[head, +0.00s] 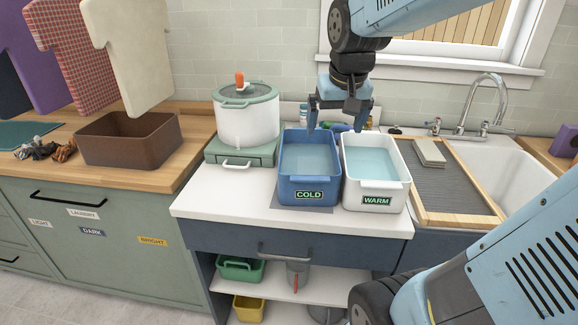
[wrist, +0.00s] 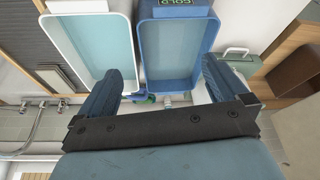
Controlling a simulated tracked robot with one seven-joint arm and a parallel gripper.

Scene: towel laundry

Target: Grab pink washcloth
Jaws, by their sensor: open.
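I cannot make out a pink washcloth in either view. My gripper (head: 335,116) is open and points down over the back edges of the two tubs. The blue COLD tub (head: 309,197) and the white WARM tub (head: 376,198) stand side by side, each holding pale blue water. In the wrist view the blue tub (wrist: 144,62) is right of the white tub (wrist: 54,50).
A white pot with a green lid (head: 247,122) stands left of the tubs. A wood-framed washboard (head: 462,206) and a faucet (head: 487,90) are at the right. A brown bin (head: 128,150) sits on the left counter below hanging shirts. Small bottles partly show behind the tubs.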

